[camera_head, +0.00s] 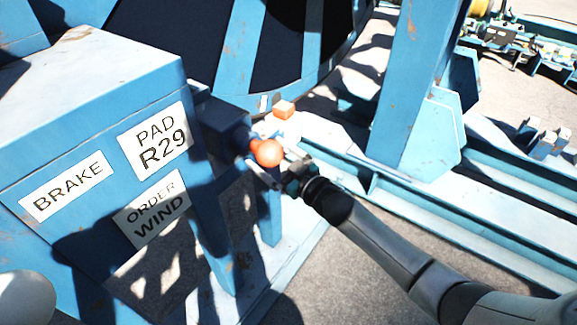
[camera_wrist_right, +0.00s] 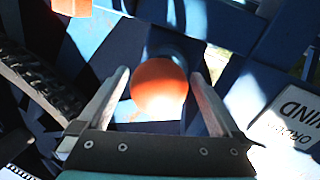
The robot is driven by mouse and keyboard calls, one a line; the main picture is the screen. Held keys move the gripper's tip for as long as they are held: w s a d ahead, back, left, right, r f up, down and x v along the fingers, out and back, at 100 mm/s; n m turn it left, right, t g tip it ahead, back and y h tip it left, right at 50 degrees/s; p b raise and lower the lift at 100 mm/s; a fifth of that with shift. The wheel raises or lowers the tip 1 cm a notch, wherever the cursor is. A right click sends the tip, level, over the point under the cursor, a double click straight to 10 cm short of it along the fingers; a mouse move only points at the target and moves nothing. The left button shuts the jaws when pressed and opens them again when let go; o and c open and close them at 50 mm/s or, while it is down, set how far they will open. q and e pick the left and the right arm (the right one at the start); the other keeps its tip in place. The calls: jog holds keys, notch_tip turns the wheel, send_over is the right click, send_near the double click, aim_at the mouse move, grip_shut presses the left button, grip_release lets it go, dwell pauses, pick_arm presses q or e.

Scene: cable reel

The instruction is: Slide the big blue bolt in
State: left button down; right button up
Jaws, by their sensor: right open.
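The bolt shows as a round orange knob (camera_head: 268,153) on a short blue shaft (camera_head: 253,145) that comes out of a dark blue housing (camera_head: 226,128) beside the brake cabinet. My right gripper (camera_head: 267,172) is at the knob, its arm coming in from the lower right. In the right wrist view the knob (camera_wrist_right: 159,88) sits between the two open fingers (camera_wrist_right: 160,92), with a gap visible near each finger. Whether a finger touches it I cannot tell. How far the shaft goes into the housing is hidden. My left gripper is not in view.
The blue cabinet (camera_head: 75,90) with BRAKE, PAD R29 and ORDER WIND labels stands at the left. An orange block (camera_head: 284,109) sits just behind the knob. The big reel (camera_head: 290,45) is behind, and a blue post (camera_head: 415,85) rises at the right.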

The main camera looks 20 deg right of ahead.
jog(key=p+v, duration=0.2)
jog(key=v, duration=1.3)
jog(key=s+d+f+m+g+h, duration=0.15)
jog(key=s+f, duration=0.25)
jog(key=f, duration=0.5)
jog(key=s+d+f+m+g+h, duration=0.1)
jog(key=s+d+f+g+h, duration=0.15)
jog(key=f, duration=0.65)
jog(key=s+d+f+m+g+h, duration=0.2)
jog(key=s+f+h, duration=0.15)
jog(key=f, duration=0.55)
jog(key=s+a+f+g, duration=0.2)
jog(key=s+f+g, duration=0.2)
jog(key=s, duration=0.9)
jog(key=s+a+f+g, duration=0.3)
jog(key=s+f+g, duration=0.2)
jog(key=s+f, duration=0.5)
jog(key=s, duration=0.4)
jog(key=shift+s+a+m+h, duration=0.2)
jog(key=shift+s+m+h, duration=0.15)
